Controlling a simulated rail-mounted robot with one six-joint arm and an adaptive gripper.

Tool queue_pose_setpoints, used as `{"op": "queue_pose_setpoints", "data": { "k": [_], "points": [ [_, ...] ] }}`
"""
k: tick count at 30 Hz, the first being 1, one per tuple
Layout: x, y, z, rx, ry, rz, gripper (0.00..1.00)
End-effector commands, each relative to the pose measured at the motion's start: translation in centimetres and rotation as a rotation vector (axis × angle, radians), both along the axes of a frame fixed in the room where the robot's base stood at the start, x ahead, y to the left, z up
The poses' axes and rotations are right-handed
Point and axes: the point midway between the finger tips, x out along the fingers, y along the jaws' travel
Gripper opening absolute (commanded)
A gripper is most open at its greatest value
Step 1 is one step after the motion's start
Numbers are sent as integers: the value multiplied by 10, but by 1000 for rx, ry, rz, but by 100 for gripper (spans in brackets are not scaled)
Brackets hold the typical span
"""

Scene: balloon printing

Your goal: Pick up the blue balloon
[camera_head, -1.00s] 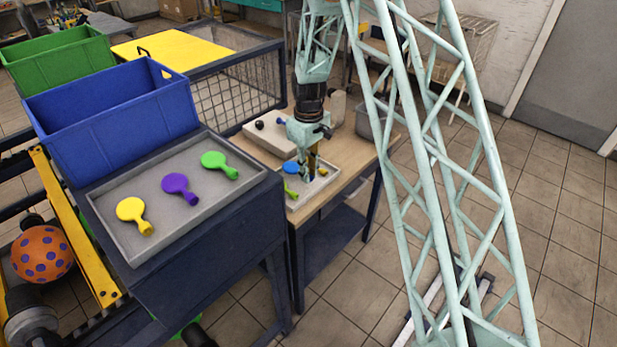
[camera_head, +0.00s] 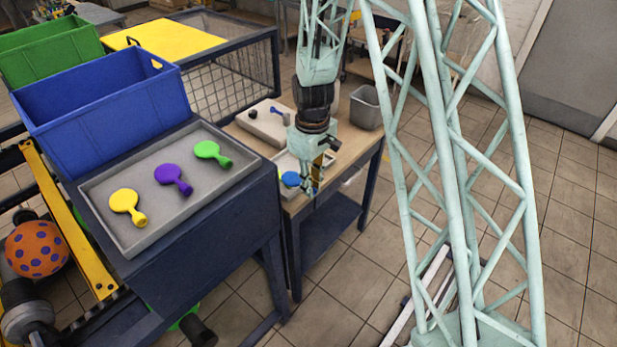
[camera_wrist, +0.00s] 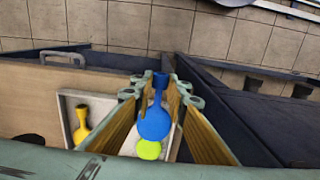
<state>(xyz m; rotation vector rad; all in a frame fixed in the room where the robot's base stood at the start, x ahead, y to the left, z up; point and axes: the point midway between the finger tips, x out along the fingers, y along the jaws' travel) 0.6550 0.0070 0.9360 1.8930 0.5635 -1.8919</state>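The blue balloon (camera_wrist: 155,123) is between the two fingers of my gripper (camera_wrist: 160,88) in the wrist view, with its neck at the fingertips. The fingers appear shut on the neck. In the head view the balloon's round blue part (camera_head: 290,179) shows just left of my gripper (camera_head: 312,190); its neck is hidden by the fingers. In the wrist view a yellow-green balloon (camera_wrist: 148,150) is partly covered by the blue one. A yellow balloon (camera_wrist: 82,128) lies in the pale tray (camera_wrist: 102,104) on the wooden table.
A near tray (camera_head: 137,240) holds yellow (camera_head: 126,203), purple (camera_head: 173,178) and green (camera_head: 210,152) balloons. A blue crate (camera_head: 105,115) stands behind it. A pale box (camera_head: 262,122) and grey bin (camera_head: 362,110) are on the wooden table. Open floor lies to the right.

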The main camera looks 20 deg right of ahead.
Motion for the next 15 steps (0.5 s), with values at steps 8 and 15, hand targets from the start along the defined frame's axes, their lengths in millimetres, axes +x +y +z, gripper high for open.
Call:
{"op": "queue_pose_setpoints", "data": {
  "k": [8,15],
  "points": [
    [-22,1,2,0,0,0,10],
    [-25,2,2,0,0,0,10]
  ]
}}
